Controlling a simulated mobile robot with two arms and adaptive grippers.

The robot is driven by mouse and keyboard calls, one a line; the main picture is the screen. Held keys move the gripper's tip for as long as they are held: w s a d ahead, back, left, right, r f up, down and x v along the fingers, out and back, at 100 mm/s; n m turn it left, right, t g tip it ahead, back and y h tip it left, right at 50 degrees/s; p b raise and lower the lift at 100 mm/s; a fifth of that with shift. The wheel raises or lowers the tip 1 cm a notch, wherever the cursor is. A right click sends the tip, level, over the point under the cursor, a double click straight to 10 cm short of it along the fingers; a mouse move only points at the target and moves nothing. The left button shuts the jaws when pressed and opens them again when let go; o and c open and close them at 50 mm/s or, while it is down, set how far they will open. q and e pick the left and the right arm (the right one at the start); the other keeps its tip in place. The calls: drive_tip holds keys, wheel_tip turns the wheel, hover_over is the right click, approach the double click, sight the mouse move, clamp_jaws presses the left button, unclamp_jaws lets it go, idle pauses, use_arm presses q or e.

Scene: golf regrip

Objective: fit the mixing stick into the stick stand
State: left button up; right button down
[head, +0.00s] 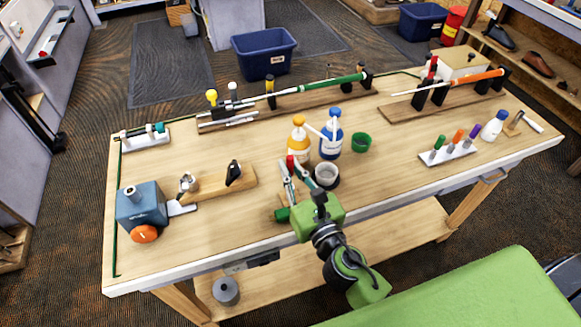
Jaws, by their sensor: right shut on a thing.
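My right gripper (320,195) is the dark part past my green wrist, at the table's front edge, just before the pale mixing cup (327,173) in its dark holder. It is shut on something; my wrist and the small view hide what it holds. I cannot clearly make out the mixing stick. I cannot tell for certain which item is the stick stand; a small wooden stand (512,124) with a pale piece is at the table's right end. My left gripper is not in view.
An orange-capped bottle (298,142), a blue-capped bottle (331,140) and a green roll (361,142) stand behind the cup. Slim metal tools with red and green parts (288,186) are left of it. A rack of coloured handles (447,152) is right. The table (400,165) is bare between.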

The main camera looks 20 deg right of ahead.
drive_tip(key=shift+f+b, duration=0.85)
drive_tip(key=shift+f, duration=0.15)
drive_tip(key=c, duration=2)
unclamp_jaws()
drive_tip(key=shift+s, duration=0.1)
drive_tip(key=s, duration=0.8)
drive_tip(key=s+d, duration=0.1)
drive_tip(key=s, duration=0.2)
drive_tip(key=shift+s, duration=0.4)
